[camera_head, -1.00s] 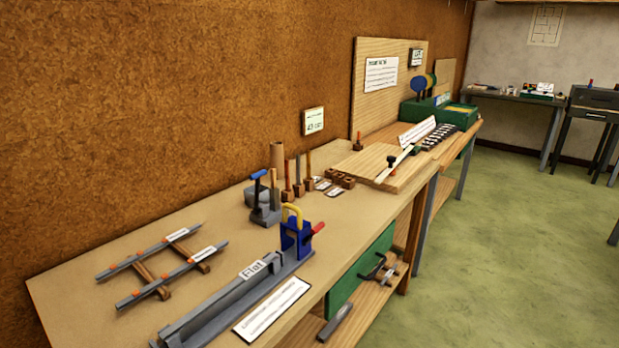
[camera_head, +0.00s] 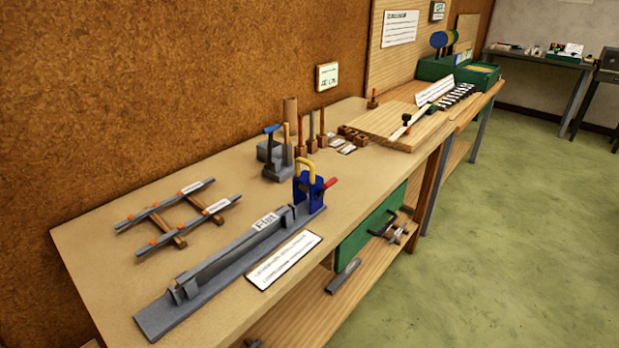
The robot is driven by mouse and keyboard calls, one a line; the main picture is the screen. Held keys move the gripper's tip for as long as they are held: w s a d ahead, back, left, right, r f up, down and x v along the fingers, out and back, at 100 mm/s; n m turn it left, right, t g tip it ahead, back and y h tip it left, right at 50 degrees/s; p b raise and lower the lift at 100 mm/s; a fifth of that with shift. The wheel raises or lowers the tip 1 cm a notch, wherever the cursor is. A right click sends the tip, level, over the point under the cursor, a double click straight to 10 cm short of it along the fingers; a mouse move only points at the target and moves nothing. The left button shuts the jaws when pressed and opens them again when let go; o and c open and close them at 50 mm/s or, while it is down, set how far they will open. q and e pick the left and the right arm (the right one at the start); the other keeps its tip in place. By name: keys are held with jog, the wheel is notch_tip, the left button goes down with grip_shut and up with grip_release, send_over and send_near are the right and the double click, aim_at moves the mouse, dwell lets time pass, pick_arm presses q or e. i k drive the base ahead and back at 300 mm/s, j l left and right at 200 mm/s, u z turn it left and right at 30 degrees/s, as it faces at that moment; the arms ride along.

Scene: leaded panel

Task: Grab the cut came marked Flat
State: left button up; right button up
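A long grey came (camera_head: 228,247) with a white label reading "Flat" (camera_head: 264,222) lies along a grey bench fixture (camera_head: 165,318) on the near workbench. A blue block (camera_head: 308,192) with a yellow handle and a red lever stands at the fixture's far end. I cannot tell whether the came is clamped there. Two more grey strips (camera_head: 188,227) with orange bands and small labels rest across wooden bars to the left; their labels are too small to read. Neither of my grippers is in view.
A printed card (camera_head: 284,260) lies beside the fixture at the front edge of the workbench (camera_head: 95,260). Wooden-handled tools (camera_head: 310,125) and a grey block with a blue-handled tool (camera_head: 273,160) stand behind. Open green floor (camera_head: 500,230) lies to the right.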

aim_at(263, 223)
jog(key=i+l, duration=0.45)
jog(key=i, duration=0.2)
jog(key=i+l+u, duration=0.1)
jog(key=u, duration=0.3)
jog(key=i+l+u, duration=0.1)
jog(key=u, duration=0.3)
jog(key=i+l+u, duration=0.1)
jog(key=u, duration=0.3)
